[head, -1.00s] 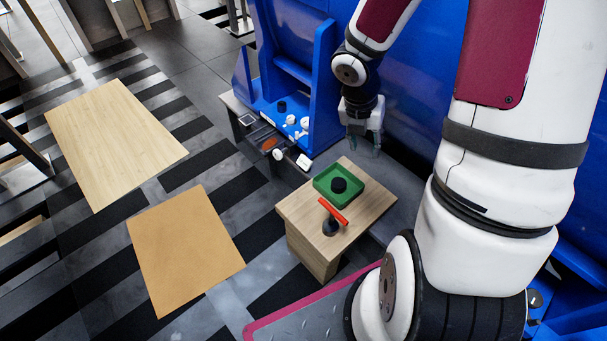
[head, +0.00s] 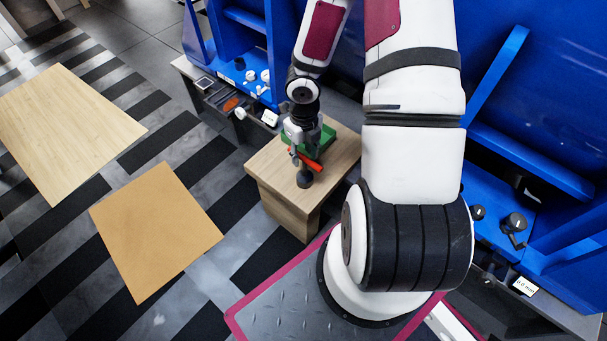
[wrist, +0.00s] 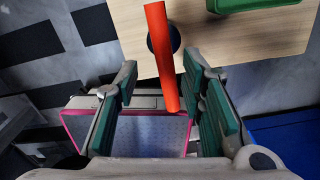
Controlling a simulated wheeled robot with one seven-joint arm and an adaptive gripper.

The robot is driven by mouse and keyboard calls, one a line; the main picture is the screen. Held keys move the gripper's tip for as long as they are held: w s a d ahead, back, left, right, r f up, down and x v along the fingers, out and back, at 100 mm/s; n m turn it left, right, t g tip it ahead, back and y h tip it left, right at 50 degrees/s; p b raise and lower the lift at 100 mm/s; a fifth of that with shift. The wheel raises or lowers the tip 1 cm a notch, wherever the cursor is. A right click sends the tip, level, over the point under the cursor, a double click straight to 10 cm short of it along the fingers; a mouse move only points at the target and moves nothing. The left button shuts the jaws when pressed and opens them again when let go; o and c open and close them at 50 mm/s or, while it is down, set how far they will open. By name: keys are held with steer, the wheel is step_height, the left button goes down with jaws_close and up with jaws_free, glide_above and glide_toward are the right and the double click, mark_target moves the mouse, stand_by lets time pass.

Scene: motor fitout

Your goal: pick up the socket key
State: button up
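The socket key is most likely the tool with a red bar-shaped handle (head: 313,163) and a dark round part (head: 305,180) below it, on the wooden cabinet top. In the wrist view the red handle (wrist: 164,60) reaches down between the fingers, nearer the right one. The dark round part (wrist: 176,40) is partly hidden behind it. My gripper (head: 302,152) is above the cabinet, right at the handle in the head view. In the wrist view my gripper (wrist: 163,90) has its green-padded fingers wide apart. I cannot tell if the right finger touches the handle.
The small wooden cabinet (head: 262,169) also carries a green tray (head: 328,137), partly hidden by my gripper. A blue workbench (head: 232,72) with small parts stands behind. Two flat tan panels (head: 155,225) lie on the open floor to the left.

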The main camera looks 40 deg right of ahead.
mark_target(305, 168)
steer(key=shift+w+d+f+b, duration=0.1)
steer(key=shift+d+f+b, duration=0.05)
steer(key=shift+f+b, duration=1.7)
steer(key=shift+d+f+b, duration=0.1)
steer(key=shift+f+b, duration=1.2)
steer(key=shift+f, duration=0.9)
steer(key=shift+r, duration=0.1)
jaws_close()
